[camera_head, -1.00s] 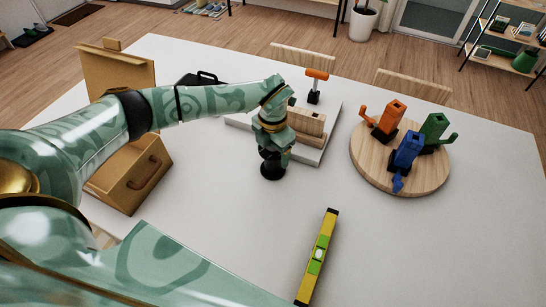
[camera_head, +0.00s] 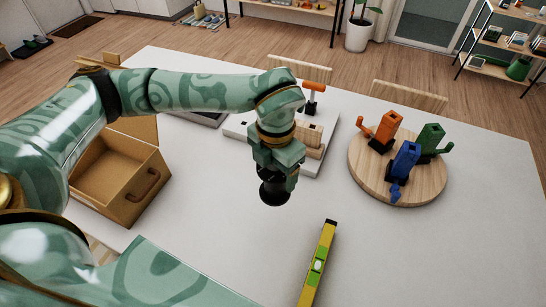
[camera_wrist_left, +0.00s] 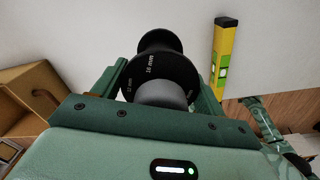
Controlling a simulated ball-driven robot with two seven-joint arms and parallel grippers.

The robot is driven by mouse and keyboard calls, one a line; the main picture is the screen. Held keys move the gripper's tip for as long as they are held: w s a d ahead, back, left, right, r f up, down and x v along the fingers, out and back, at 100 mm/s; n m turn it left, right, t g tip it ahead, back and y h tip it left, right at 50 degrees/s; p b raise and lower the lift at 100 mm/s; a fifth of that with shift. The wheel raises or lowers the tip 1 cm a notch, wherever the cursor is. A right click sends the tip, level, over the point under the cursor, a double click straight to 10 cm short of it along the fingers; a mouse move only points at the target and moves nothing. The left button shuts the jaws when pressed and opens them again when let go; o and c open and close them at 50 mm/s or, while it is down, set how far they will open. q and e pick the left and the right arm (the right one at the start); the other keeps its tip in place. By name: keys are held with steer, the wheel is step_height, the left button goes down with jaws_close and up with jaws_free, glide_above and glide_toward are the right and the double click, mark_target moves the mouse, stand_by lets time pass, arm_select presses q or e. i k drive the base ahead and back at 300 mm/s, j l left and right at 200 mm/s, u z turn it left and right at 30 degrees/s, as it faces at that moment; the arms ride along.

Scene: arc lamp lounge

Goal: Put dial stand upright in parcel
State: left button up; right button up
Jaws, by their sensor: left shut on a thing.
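The dial stand (camera_head: 272,192) is a black round piece with a wide dark disc at its lower end. My left gripper (camera_head: 277,165) is shut on it and holds it above the white table, near the middle of the head view. In the left wrist view the dial stand (camera_wrist_left: 158,68) shows white "10 mm" lettering between the green fingers. The parcel (camera_head: 125,205) is an open brown box with a handle, left of the gripper and apart from it. Part of it shows in the left wrist view (camera_wrist_left: 28,82). My left arm hides part of its lid.
A yellow level (camera_head: 317,265) lies in front and right of the gripper. A round wooden board (camera_head: 425,182) with orange, blue and green pieces is at the right. A pale slab (camera_head: 310,168) with a wooden block and an orange-topped tool stands behind the gripper.

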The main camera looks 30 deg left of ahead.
mark_target(127, 173)
steer(key=k+j, duration=0.1)
steer(key=j, duration=0.3)
steer(key=k+j+z, duration=0.1)
steer(key=j, duration=0.3)
steer(key=k+j, duration=0.1)
steer(key=j, duration=0.25)
steer(key=k+j+z, duration=0.1)
steer(key=j, duration=0.3)
steer(key=k+j+z, duration=0.1)
steer(key=j, duration=0.25)
steer(key=k+j, duration=0.15)
steer(key=j, duration=0.2)
